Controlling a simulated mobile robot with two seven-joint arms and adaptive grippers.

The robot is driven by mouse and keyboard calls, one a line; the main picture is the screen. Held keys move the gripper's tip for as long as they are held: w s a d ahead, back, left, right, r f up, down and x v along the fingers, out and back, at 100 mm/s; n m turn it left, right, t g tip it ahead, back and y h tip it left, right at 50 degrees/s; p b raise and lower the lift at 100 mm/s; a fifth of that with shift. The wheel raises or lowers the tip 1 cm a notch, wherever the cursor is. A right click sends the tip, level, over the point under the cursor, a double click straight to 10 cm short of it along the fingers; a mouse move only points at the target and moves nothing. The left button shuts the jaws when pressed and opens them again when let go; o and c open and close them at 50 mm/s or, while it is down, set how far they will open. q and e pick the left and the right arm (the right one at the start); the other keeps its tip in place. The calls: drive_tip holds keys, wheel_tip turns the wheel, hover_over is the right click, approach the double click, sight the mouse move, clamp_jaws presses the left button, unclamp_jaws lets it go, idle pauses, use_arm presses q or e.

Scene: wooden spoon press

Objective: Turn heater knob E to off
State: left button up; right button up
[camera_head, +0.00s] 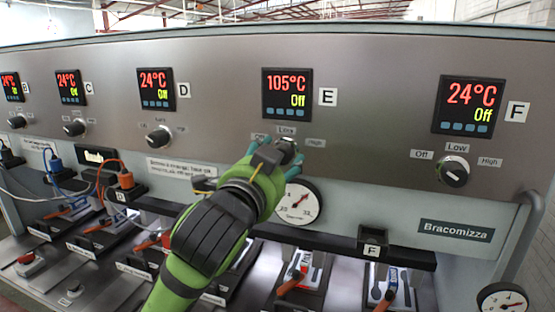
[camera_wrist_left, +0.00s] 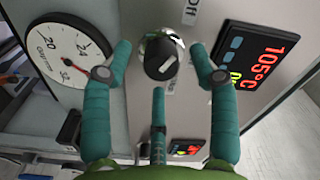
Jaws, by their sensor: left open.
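Heater knob E (camera_head: 288,146) is a small knob on the steel panel below display E (camera_head: 287,95), which reads 105°C and Off. Labels sit around the knob, with High to its right. My left gripper (camera_head: 275,153) is right at the knob and hides part of it. In the left wrist view, the dark round knob (camera_wrist_left: 160,59) with its shiny rim lies between the open teal fingers of the gripper (camera_wrist_left: 160,48). A gap shows on each side of the knob, and a third finger is below it. Where the knob points is hard to tell. My right gripper is out of view.
Knob F (camera_head: 453,171) is to the right and knob D (camera_head: 159,136) to the left. A round gauge (camera_head: 299,202) sits just below knob E, close to my gripper. Cables and orange plugs (camera_head: 126,180) are at the lower left.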

use_arm(q)
drive_tip(key=v, duration=0.6)
drive_tip(key=shift+s+a, duration=0.2)
